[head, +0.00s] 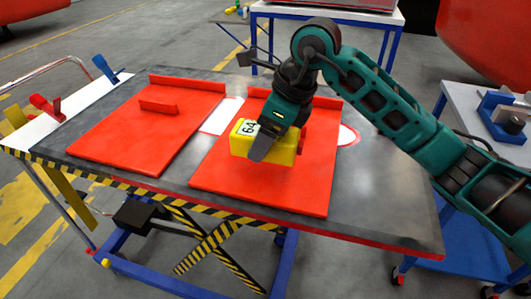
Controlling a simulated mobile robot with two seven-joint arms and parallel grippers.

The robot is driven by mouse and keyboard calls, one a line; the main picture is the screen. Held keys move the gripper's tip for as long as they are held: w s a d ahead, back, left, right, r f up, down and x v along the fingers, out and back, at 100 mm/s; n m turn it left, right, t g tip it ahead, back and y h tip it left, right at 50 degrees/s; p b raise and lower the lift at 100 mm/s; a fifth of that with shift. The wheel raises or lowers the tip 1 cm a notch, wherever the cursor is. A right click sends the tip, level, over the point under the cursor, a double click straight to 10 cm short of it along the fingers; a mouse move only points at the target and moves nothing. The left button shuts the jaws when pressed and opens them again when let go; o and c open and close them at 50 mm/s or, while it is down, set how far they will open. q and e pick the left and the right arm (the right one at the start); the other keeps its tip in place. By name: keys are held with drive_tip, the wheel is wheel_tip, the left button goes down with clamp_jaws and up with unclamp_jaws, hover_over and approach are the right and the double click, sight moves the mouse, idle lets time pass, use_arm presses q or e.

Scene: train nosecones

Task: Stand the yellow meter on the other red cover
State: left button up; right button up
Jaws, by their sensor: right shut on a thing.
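The yellow meter (277,152), with a white label reading 64, is in my right gripper (262,148), which is shut on it. The meter is over the right red cover (262,189); I cannot tell whether it touches the cover or hangs just above it. The left red cover (130,135) lies flat on the same table, with a short red bar on it and nothing yellow. My right arm comes in from the right and hides part of the right cover's back edge. My left gripper is not in view.
The dark lift table (380,205) has striped edges and bare room at its right. Red and blue clamps (105,69) stand at the back left. A white bench (270,10) is behind, and a cart (465,97) with a blue fixture stands at the right.

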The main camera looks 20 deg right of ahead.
drive_tip(key=shift+f, duration=2.15)
drive_tip(key=shift+f, duration=0.2)
drive_tip(key=o, duration=1.5)
drive_tip(key=shift+c, duration=0.2)
drive_tip(key=shift+r, duration=0.1)
drive_tip(key=shift+r, duration=0.25)
drive_tip(key=v, duration=1.1)
drive_tip(key=shift+s+d+r, duration=0.2)
drive_tip(key=shift+r, duration=0.1)
